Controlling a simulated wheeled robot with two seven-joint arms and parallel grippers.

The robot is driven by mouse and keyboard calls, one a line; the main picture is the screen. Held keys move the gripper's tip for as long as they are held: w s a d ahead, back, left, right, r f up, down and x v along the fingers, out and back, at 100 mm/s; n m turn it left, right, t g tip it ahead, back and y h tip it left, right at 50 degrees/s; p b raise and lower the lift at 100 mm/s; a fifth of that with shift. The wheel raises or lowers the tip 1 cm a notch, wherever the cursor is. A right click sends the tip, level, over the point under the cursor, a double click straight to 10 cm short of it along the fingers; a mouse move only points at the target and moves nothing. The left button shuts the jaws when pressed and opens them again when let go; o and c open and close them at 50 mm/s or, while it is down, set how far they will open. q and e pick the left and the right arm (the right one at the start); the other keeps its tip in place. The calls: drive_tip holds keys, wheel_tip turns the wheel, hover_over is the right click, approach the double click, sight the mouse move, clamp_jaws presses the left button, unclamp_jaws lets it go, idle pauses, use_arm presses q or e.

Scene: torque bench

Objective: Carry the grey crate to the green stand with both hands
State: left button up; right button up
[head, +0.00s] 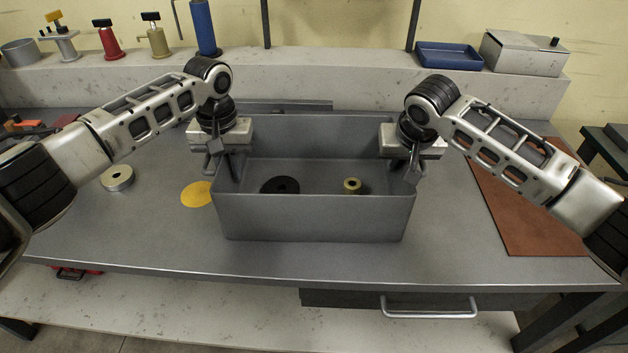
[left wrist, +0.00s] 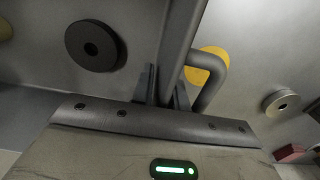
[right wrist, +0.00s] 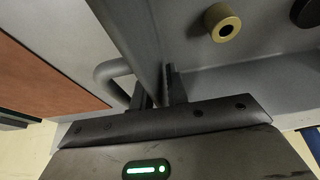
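The grey crate (head: 315,218) is an open box standing level in the middle of the bench, and I see no gap beneath it. A black disc (head: 280,185) and a small brass ring (head: 352,186) lie inside it. My left gripper (head: 222,158) is at its left wall, with fingers on both sides of the wall (left wrist: 178,45) beside a bar handle (left wrist: 212,78). My right gripper (head: 405,163) is likewise at the right wall (right wrist: 140,45), beside another handle (right wrist: 108,72). Both look shut on the walls. A dark greenish stand (head: 606,148) shows partly at the right edge.
A yellow disc (head: 197,194) and a metal ring (head: 117,178) lie left of the crate. A brown mat (head: 520,205) covers the bench's right side. A pale ledge (head: 350,88) behind holds a blue tray (head: 448,57), a metal box (head: 522,54) and several tools.

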use_arm(q)
drive_tip(key=shift+c, duration=0.2)
use_arm(e)
drive_tip(key=shift+c, duration=0.2)
use_arm(q)
clamp_jaws()
use_arm(e)
clamp_jaws()
idle(0.5)
use_arm(q)
drive_tip(key=shift+w+r, duration=0.15)
drive_tip(key=shift+r, duration=0.1)
use_arm(e)
drive_tip(key=shift+w+r, duration=0.15)
drive_tip(key=shift+r, duration=0.15)
